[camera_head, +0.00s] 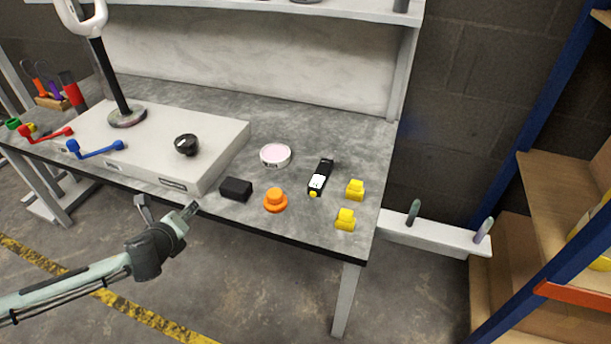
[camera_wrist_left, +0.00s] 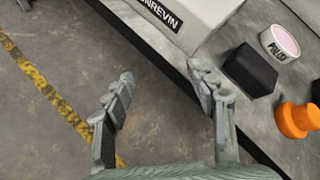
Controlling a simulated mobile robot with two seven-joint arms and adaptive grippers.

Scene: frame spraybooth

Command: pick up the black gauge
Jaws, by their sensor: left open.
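A slim black handheld device (camera_head: 321,177) with a white face and a yellow tip lies on the grey bench top, right of centre; it looks like the black gauge. My left gripper (camera_head: 167,206) is open and empty in front of the bench's front edge, left of and well apart from the gauge. In the left wrist view its two fingers (camera_wrist_left: 161,76) are spread, with floor showing between them. My right gripper is in neither view.
A black block (camera_head: 236,189), an orange knob (camera_head: 275,200), a round pink-topped tin (camera_head: 275,155) and two yellow pieces (camera_head: 355,189) stand around the gauge. A white slab (camera_head: 150,150) carries a black round knob (camera_head: 187,145). Bare bench lies right of the tin.

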